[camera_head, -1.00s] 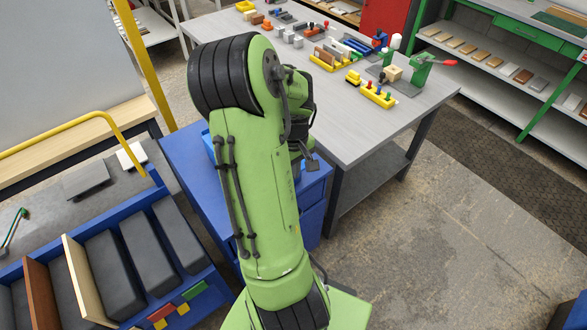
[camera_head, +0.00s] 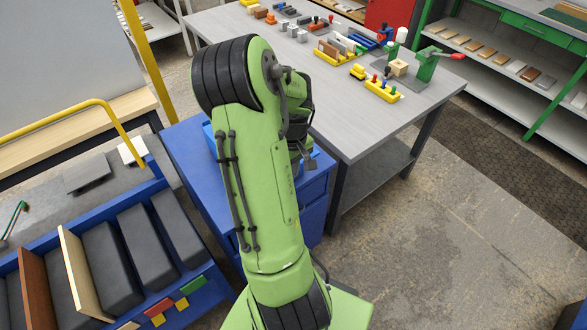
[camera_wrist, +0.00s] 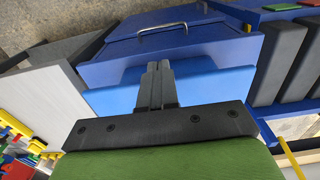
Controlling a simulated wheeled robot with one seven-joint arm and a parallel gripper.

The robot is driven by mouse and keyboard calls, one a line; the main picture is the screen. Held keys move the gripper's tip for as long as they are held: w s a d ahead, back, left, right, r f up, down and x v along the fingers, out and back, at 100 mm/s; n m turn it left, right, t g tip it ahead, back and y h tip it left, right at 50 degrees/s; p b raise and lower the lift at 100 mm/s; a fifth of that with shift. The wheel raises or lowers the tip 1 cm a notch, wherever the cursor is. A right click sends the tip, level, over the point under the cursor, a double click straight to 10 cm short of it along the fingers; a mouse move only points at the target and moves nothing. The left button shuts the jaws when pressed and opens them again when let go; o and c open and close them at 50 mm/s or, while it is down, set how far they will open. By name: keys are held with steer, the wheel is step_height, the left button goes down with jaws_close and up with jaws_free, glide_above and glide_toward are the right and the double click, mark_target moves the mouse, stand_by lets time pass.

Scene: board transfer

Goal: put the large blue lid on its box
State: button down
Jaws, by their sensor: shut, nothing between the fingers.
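A bright blue, broad flat-looking piece (camera_wrist: 215,87) lies on top of a darker blue cabinet (camera_wrist: 190,48) in the wrist view. I cannot tell whether it is the lid, the box or both together. In the head view, only slivers of bright blue (camera_head: 326,160) show on either side of my arm, on the cabinet top (camera_head: 183,147). My gripper (camera_wrist: 159,66) is shut and empty, its two fingers side by side in front of the bright blue piece. I cannot tell whether the fingertips touch it. In the head view, my arm hides most of the piece.
A grey table (camera_head: 350,130) with blocks and small fixtures stands beyond the cabinet. A blue rack (camera_head: 190,290) of dark panels is at the lower left, near a yellow rail (camera_head: 70,122). Open floor (camera_head: 450,240) lies to the right. Green shelving (camera_head: 500,95) stands at the far right.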

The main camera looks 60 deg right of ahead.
steer(key=shift+w+d+r+p, duration=0.1)
steer(key=shift+w+d+p, duration=0.1)
steer(key=shift+w+d, duration=0.45)
steer(key=shift+w+d+f+p, duration=0.15)
steer(key=shift+w+d, duration=0.1)
steer(key=shift+w, duration=0.85)
steer(key=shift+w+d+r+p, duration=0.2)
steer(key=shift+w+d, duration=0.25)
steer(key=shift+w, duration=0.4)
steer(key=shift+s+a+b, duration=0.25)
steer(key=shift+s+a, duration=0.05)
steer(key=shift+s, duration=0.25)
steer(key=shift+s+a+b, duration=0.25)
steer(key=shift+s, duration=0.3)
step_height(320, 180, up, 7)
steer(key=p, duration=0.5)
steer(key=shift+r, duration=0.1)
steer(key=shift+f, duration=0.2)
